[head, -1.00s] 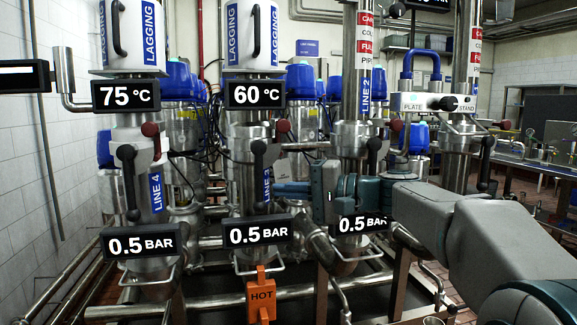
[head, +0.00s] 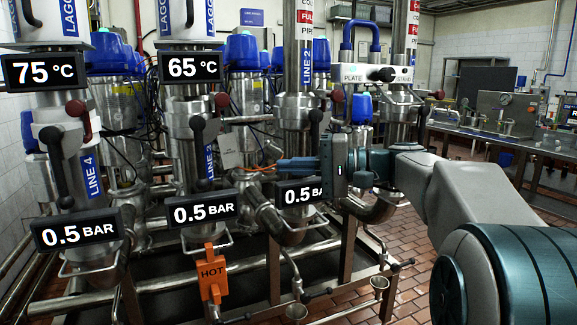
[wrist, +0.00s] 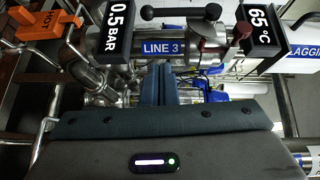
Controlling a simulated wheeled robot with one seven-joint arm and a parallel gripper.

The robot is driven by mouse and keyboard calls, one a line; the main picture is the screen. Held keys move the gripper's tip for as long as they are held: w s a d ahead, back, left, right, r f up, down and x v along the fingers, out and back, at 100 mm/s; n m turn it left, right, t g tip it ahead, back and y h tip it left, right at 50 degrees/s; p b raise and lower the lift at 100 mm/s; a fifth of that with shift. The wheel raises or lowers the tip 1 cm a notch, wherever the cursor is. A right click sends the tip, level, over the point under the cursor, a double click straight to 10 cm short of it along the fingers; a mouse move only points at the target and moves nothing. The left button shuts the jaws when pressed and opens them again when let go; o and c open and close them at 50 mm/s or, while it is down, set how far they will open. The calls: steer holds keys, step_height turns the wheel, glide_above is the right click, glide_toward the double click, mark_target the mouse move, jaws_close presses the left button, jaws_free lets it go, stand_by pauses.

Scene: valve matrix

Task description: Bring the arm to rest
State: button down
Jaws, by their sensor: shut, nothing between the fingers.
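My gripper (head: 282,164) is shut and empty, with its blue-grey fingers pointing left in the head view. It hangs in front of the LINE 2 pipework, above a 0.5 BAR display (head: 299,194). My arm reaches in from the right and is bent, held out from the body. In the wrist view the shut fingers (wrist: 158,82) point towards the LINE 3 pipe (wrist: 162,48); I cannot tell whether they touch anything there.
Steel valve lines with dark-handled levers (head: 200,140) stand close ahead. Displays read 75 °C (head: 43,71) and 65 °C (head: 190,68). An orange HOT tag (head: 212,272) hangs low. A bench (head: 520,140) stands at the back right. Tiled floor shows between.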

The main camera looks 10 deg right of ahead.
steer(key=s+a+f+g+h+p, duration=0.2)
steer(key=s+f+h+p, duration=0.45)
steer(key=s+p, duration=0.35)
steer(key=s+d+f+n+h+p, duration=0.2)
steer(key=s+d+f+h+p, duration=0.1)
steer(key=s+d+h+p, duration=0.6)
steer(key=s+h+p, duration=0.1)
steer(key=s, duration=0.2)
steer(key=shift+s+f+n+p, duration=0.15)
steer(key=shift+s+n+p, duration=0.2)
steer(key=shift+n, duration=0.05)
